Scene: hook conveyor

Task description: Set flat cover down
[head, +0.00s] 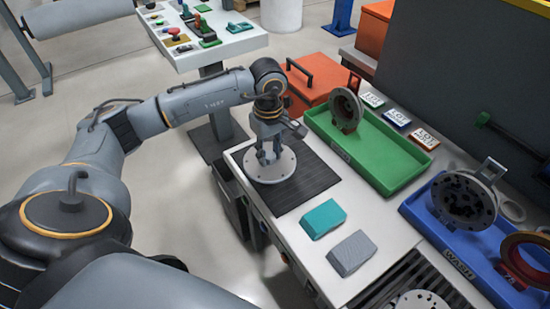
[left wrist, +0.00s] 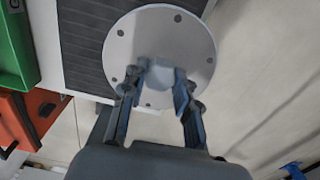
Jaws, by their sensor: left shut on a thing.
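The flat cover (head: 271,168) is a round light-grey metal disc with small holes near its rim. It is at the dark ribbed mat (head: 318,175) on the table's left end, and part of it reaches past the mat's left edge. I cannot tell whether it touches the mat. My left gripper (head: 270,155) points down over the disc. In the left wrist view the flat cover (left wrist: 150,32) fills the upper middle, and the left gripper's fingers (left wrist: 158,92) are shut on its raised centre boss. My right gripper is out of view.
A green tray (head: 372,172) holding a flanged part (head: 346,110) lies right of the mat. A blue WASH tray (head: 452,256) with metal parts is at right. Teal (head: 323,219) and grey (head: 350,253) blocks lie in front of the mat. An orange box (head: 305,88) stands behind.

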